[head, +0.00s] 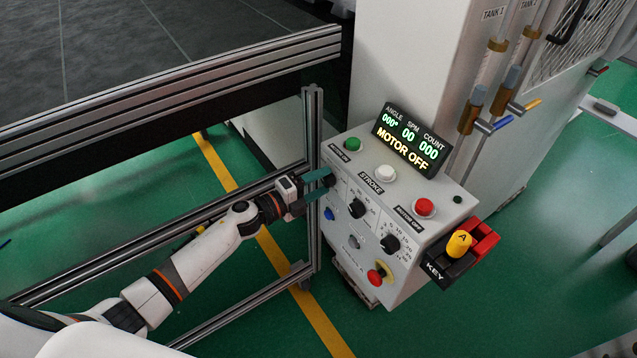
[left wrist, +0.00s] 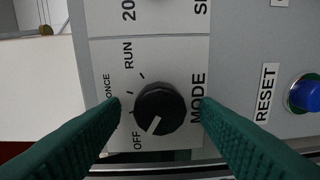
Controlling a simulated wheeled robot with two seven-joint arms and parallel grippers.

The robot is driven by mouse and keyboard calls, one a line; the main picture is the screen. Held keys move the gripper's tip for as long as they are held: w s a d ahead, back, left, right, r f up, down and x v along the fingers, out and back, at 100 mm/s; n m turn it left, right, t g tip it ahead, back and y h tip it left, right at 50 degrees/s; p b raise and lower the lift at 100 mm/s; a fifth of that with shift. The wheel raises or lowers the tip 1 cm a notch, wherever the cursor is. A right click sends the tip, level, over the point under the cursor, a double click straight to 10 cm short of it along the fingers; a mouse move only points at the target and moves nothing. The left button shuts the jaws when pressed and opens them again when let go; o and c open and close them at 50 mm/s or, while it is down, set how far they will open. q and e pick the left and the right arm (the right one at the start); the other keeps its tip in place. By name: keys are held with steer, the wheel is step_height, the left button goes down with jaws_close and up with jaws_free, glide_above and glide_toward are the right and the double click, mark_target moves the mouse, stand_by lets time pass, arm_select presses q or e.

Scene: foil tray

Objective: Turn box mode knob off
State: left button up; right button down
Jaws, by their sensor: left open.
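The control box (head: 330,215) stands right of centre in the head view, with buttons and knobs on it. The black mode knob (left wrist: 160,108) is in the middle of the left wrist view, beside the labels RUN, ONCE and OFF. Its white pointer line points down-left, toward the OFF label (left wrist: 138,139). My left gripper (head: 325,183) is at the left side of the box's front panel. In the left wrist view its two green fingers (left wrist: 161,106) are open, one on each side of the knob, with gaps visible. In the head view the fingers mostly hide this knob. My right gripper is not in view.
A display (head: 411,141) on the box reads MOTOR OFF. A blue reset button (left wrist: 305,94) is near the knob. A red emergency button (head: 376,276) and a key holder (head: 447,266) are lower right. A metal frame (head: 313,180) stands close to the box's left side.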

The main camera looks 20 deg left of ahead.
arm_select(q)
steer(key=b+v, duration=0.3)
steer(key=v, duration=0.9)
steer(key=shift+f, duration=0.15)
steer(key=a+f+n+y, duration=0.3)
steer(key=f+n, duration=0.1)
steer(key=f, duration=0.4)
steer(key=a+f+n+y, duration=0.3)
steer(key=f+n, duration=0.2)
steer(key=f, duration=0.2)
steer(key=s+a+f+n+g+y, duration=0.1)
steer(key=s+f+n+g+y, duration=0.15)
steer(key=s+f, duration=0.4)
steer(key=s+a+f+n+g+y, duration=0.1)
steer(key=s+f+n, duration=0.25)
steer(key=f, duration=0.65)
steer(key=s+d+f+n+g, duration=0.3)
steer(key=s+f, duration=0.3)
steer(key=s, duration=0.4)
steer(key=s+d+f+n+g+y, duration=0.1)
steer(key=s+d+f+n+g, duration=0.1)
steer(key=s+f, duration=0.4)
steer(key=s+d+f+n+g, duration=0.3)
steer(key=s+f, duration=0.3)
steer(key=s, duration=0.9)
steer(key=shift+s+d+f+n+g, duration=0.3)
steer(key=shift+d+g, duration=0.35)
steer(key=shift+d, duration=0.05)
